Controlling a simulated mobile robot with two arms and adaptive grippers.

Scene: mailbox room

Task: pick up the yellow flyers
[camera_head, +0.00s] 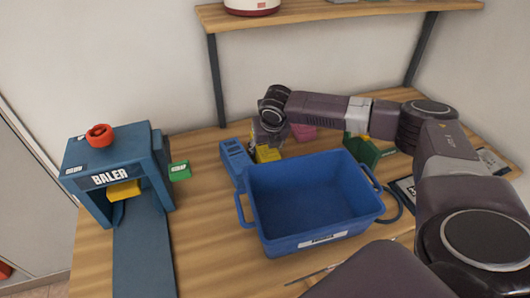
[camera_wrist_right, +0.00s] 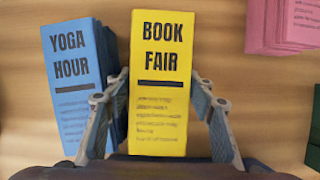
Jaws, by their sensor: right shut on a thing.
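The yellow flyers (camera_head: 268,154) are a stack on the wooden table behind the blue bin, partly hidden by my right gripper (camera_head: 264,140). In the right wrist view the top flyer of the yellow stack (camera_wrist_right: 160,70) reads "BOOK FAIR". The fingers of my right gripper (camera_wrist_right: 160,105) are on both long sides of the stack, shut on it. I cannot tell whether the stack touches the table. My left gripper is not in view.
Blue "YOGA HOUR" flyers (camera_wrist_right: 72,60) lie close beside the left finger. Pink flyers (camera_head: 303,132) and a green stack (camera_head: 365,150) are to the right. The empty blue bin (camera_head: 320,222) stands in front. A blue baler (camera_head: 150,165) is at left; a shelf (camera_head: 320,12) hangs above.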

